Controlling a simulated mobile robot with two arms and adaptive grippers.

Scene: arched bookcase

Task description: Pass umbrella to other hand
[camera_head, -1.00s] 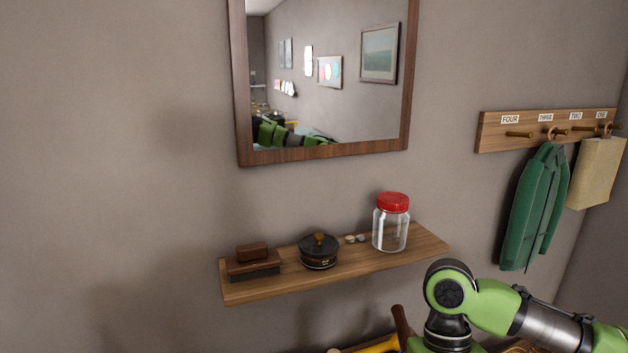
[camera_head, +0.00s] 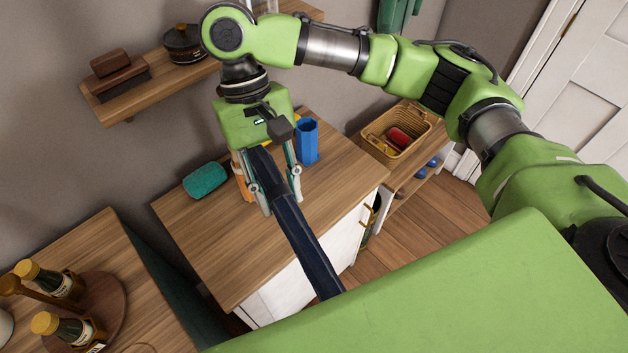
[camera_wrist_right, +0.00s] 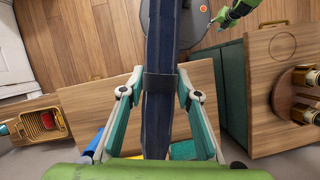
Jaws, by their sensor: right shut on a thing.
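A dark navy folded umbrella (camera_head: 303,238) is in the jaws of my right gripper (camera_head: 281,204). In the head view it slants from the gripper down to the right, and its lower end is hidden behind my green body. In the right wrist view the umbrella (camera_wrist_right: 161,45) runs up between the two fingers, with a dark band around it near the fingertips. My right gripper is shut on it above the wooden cabinet. My left gripper is not clearly seen; only a small green arm part shows at the top right of the wrist view.
The cabinet top (camera_head: 215,235) carries a teal roll (camera_head: 205,180) and a blue holder (camera_head: 307,140). A wicker basket (camera_head: 385,145) stands behind right. Bottles on a round tray (camera_head: 112,290) stand at lower left. A wall shelf (camera_head: 142,92) is close to my right arm.

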